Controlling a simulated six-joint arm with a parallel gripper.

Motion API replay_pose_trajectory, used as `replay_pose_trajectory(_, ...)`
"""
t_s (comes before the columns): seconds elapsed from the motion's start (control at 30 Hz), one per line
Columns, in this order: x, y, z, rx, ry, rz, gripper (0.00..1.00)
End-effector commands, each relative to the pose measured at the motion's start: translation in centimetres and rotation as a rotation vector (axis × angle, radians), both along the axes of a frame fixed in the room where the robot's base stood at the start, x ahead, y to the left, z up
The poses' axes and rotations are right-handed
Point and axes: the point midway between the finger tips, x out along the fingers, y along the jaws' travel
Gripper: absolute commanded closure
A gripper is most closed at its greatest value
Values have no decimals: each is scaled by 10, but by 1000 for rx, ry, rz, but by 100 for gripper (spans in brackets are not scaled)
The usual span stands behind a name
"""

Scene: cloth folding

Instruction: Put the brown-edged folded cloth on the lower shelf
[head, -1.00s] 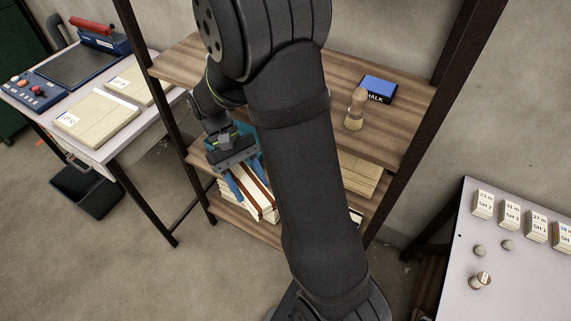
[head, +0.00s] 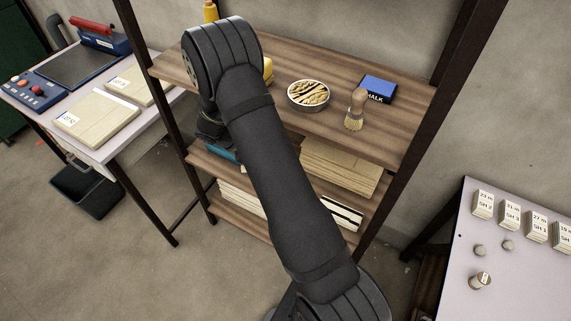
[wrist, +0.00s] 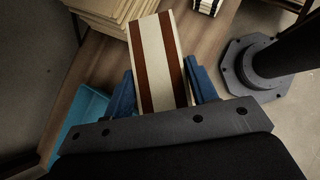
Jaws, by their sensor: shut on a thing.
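The brown-edged folded cloth (wrist: 158,60), cream with two brown bands, is in the wrist view between the blue fingers of my gripper (wrist: 160,66), which is shut on it. It points away from the gripper, over or beside a wooden shelf board. In the head view my arm hides the gripper and the cloth. The lower shelf (head: 240,223) is partly hidden by my arm. Pale folded cloths (head: 240,200) lie on its left and a dark-striped one (head: 345,214) on its right.
The middle shelf holds a pale stack (head: 340,168) on the right and a teal item (head: 222,151) on the left. The top shelf holds a bowl (head: 308,94), a brush (head: 355,112) and a blue chalk box (head: 378,88). Dark uprights (head: 400,165) bound the shelves.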

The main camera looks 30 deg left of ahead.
Motion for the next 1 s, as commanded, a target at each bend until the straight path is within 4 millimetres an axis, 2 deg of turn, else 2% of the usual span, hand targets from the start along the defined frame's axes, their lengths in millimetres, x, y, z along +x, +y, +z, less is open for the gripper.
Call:
replay_pose_trajectory(0.03,12,-4,-12,-4,2,37,80)
replay_pose_trajectory(0.1,23,-5,-22,-1,1,82,80)
replay_pose_trajectory(0.23,34,-7,-33,0,0,127,80)
replay_pose_trajectory(0.6,36,-8,-90,0,0,140,80)
replay_pose_trajectory(0.83,36,-7,-106,1,-1,140,80)
replay_pose_trajectory(1.0,35,-7,-128,1,0,139,80)
